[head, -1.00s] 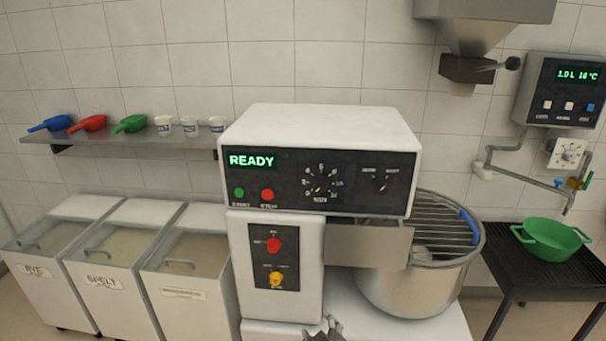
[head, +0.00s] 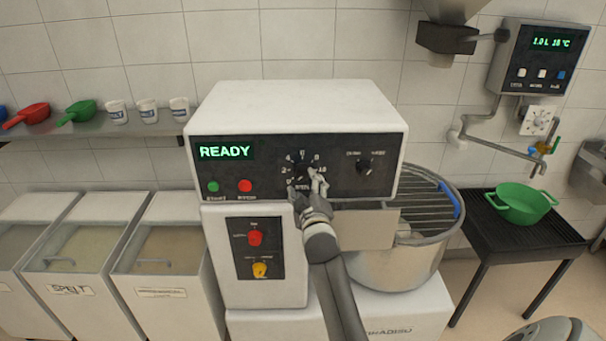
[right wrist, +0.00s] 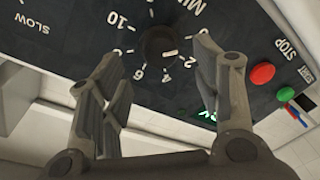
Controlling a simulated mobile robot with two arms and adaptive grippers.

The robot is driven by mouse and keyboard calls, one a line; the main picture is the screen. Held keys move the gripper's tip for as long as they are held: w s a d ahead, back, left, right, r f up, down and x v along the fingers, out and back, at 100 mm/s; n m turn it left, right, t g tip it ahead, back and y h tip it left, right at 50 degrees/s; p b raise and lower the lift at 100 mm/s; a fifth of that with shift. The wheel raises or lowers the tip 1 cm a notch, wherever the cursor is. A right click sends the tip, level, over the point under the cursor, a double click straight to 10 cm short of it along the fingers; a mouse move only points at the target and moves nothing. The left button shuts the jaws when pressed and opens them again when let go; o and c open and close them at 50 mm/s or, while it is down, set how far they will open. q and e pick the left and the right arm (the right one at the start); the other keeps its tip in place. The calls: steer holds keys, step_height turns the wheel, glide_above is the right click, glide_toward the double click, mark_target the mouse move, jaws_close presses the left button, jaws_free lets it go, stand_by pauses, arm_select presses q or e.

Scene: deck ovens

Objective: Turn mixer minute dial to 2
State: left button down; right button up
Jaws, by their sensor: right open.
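The mixer (head: 300,106) is a white box with a black control panel, and its green display reads READY. The black minute dial (right wrist: 155,42) sits on the panel inside a ring of white numbers; it also shows in the head view (head: 303,171), partly covered by my fingers. Contact is not clear. My left gripper is not in view.
A second knob (head: 364,167) is to the right on the panel. Green (head: 213,187) and red (head: 245,186) buttons are to the left. Red (head: 255,238) and yellow (head: 260,270) controls are below. A steel bowl (head: 400,268) with a wire guard stands at the right.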

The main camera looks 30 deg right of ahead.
mark_target(303, 175)
steer(key=x, duration=0.3)
steer(key=shift+w+d+r+p, duration=0.1)
steer(key=shift+w+p, duration=0.1)
steer(key=shift+p, duration=0.1)
steer(key=shift+x, duration=0.85)
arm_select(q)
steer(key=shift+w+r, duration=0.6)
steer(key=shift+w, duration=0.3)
arm_select(e)
steer(key=shift+w, duration=0.1)
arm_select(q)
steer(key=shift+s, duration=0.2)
arm_select(e)
steer(key=c, duration=1)
